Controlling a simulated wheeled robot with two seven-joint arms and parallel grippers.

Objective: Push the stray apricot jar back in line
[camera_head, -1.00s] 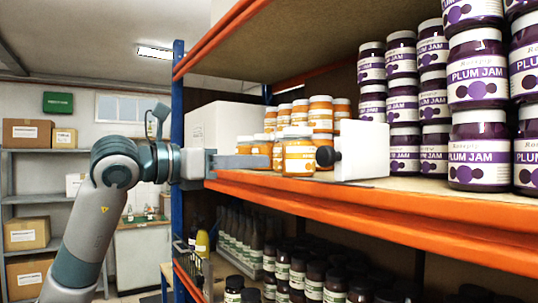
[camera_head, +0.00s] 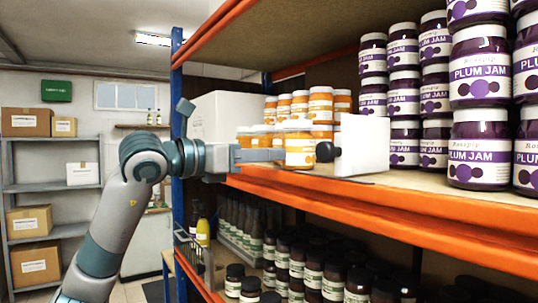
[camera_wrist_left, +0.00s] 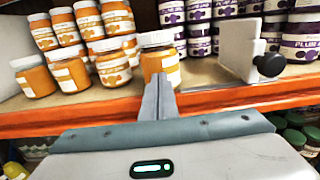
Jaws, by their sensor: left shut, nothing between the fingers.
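The stray apricot jar (camera_head: 299,152), with an orange body, pale lid and white label, stands upright at the front of the apricot jars (camera_head: 320,105). It also shows in the left wrist view (camera_wrist_left: 160,60), nearer the shelf edge than the jars behind it. My left gripper (camera_head: 278,155) is shut and empty, pointing at the jar from its left in the head view. In the left wrist view its fingertips (camera_wrist_left: 159,84) overlap the jar's lower front; whether they touch it I cannot tell. My right gripper is not in view.
A white divider (camera_head: 362,148) with a black knob stands right of the jar. Plum jam jars (camera_head: 478,150) are stacked beyond it. A white box (camera_head: 222,117) is behind my arm. The orange shelf edge (camera_head: 400,205) runs below; dark jars fill the lower shelf.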

